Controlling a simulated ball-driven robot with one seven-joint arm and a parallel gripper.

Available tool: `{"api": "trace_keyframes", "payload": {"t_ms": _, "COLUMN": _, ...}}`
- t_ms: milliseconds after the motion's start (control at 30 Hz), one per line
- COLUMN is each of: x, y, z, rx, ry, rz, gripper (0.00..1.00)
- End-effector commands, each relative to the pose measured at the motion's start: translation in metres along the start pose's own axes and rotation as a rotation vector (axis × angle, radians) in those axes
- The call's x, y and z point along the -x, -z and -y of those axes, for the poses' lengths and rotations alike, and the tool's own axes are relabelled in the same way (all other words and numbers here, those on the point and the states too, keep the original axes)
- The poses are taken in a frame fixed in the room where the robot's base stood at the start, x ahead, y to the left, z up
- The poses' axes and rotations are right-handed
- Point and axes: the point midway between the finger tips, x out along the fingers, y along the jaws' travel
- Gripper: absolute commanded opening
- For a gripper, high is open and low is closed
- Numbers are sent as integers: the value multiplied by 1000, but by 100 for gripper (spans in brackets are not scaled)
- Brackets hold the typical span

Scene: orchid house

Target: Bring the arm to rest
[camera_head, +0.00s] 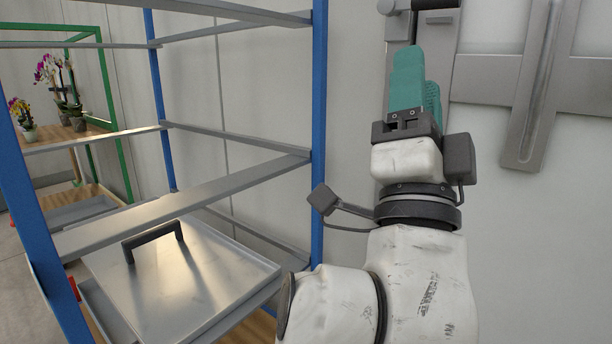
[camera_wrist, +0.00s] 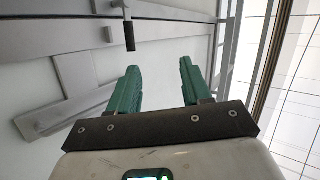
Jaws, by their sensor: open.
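My gripper (camera_head: 416,82) is raised in front of the pale wall, to the right of the rack, with its teal fingers pointing up in the head view. In the wrist view my gripper (camera_wrist: 157,84) shows two green fingers spread apart with nothing between them. The gap between the fingers shows only wall. My white arm rises from the bottom of the head view, and its lower part is out of the picture.
A rack with blue posts (camera_head: 318,130) and grey rails stands close on the left. A metal lid (camera_head: 215,290) with a black handle (camera_head: 152,240) lies low in it. Potted orchids (camera_head: 70,105) stand farther back. A grey door bar (camera_head: 540,80) and black handle (camera_wrist: 128,35) are near my gripper.

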Motion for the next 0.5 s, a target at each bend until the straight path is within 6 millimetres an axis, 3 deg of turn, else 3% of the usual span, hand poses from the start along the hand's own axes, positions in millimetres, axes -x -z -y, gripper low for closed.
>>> {"api": "trace_keyframes", "payload": {"t_ms": 267, "x": 23, "y": -26, "z": -60, "rx": 195, "ry": -88, "rz": 210, "gripper": 48}}
{"api": "trace_keyframes", "payload": {"t_ms": 367, "x": 42, "y": -37, "z": -96, "rx": 295, "ry": -145, "rz": 327, "gripper": 48}}
{"api": "trace_keyframes", "payload": {"t_ms": 500, "x": 94, "y": -48, "z": -168, "rx": 477, "ry": -268, "rz": 561, "gripper": 48}}
